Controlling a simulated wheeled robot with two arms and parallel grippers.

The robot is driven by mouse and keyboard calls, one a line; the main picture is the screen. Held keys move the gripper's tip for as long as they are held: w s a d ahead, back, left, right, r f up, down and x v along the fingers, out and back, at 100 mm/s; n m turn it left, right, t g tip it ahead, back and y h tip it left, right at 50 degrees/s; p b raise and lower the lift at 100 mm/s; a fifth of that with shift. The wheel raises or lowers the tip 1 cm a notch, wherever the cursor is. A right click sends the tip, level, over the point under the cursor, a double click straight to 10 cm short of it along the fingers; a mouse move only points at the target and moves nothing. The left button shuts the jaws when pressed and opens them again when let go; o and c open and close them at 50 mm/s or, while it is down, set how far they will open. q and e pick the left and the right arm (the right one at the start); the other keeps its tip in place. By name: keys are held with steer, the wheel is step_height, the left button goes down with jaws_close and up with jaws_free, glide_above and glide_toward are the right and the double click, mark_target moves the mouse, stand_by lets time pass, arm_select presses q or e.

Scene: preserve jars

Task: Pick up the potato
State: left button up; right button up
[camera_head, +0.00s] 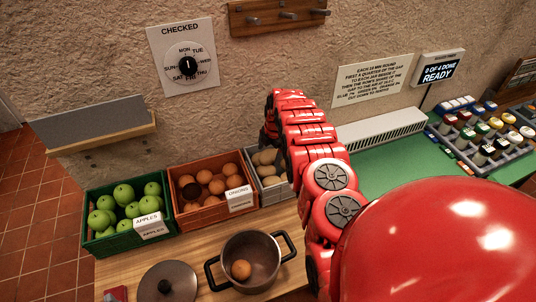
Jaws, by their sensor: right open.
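Several pale tan potatoes (267,158) lie in a grey crate (276,196) at the back of the wooden counter, partly hidden by my right arm. The red right arm comes in from the lower right and rises over the crate's right side. My right gripper (267,136) is at the arm's far end, above and behind the potatoes; it is open, and its fingers are small and mostly hidden. No potato is seen in it. My left gripper is not in view.
An orange crate (205,219) of onions and a green crate (125,244) of apples stand left of the potatoes. A pot (262,281) holding one round brown-orange item and a dark lid (169,283) are in front. A rough wall stands behind.

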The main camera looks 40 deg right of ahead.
steer(key=shift+w+f, duration=0.1)
steer(key=shift+f, duration=0.5)
steer(key=c, duration=1.5)
steer(key=shift+c, duration=0.2)
steer(key=shift+a+r, duration=0.1)
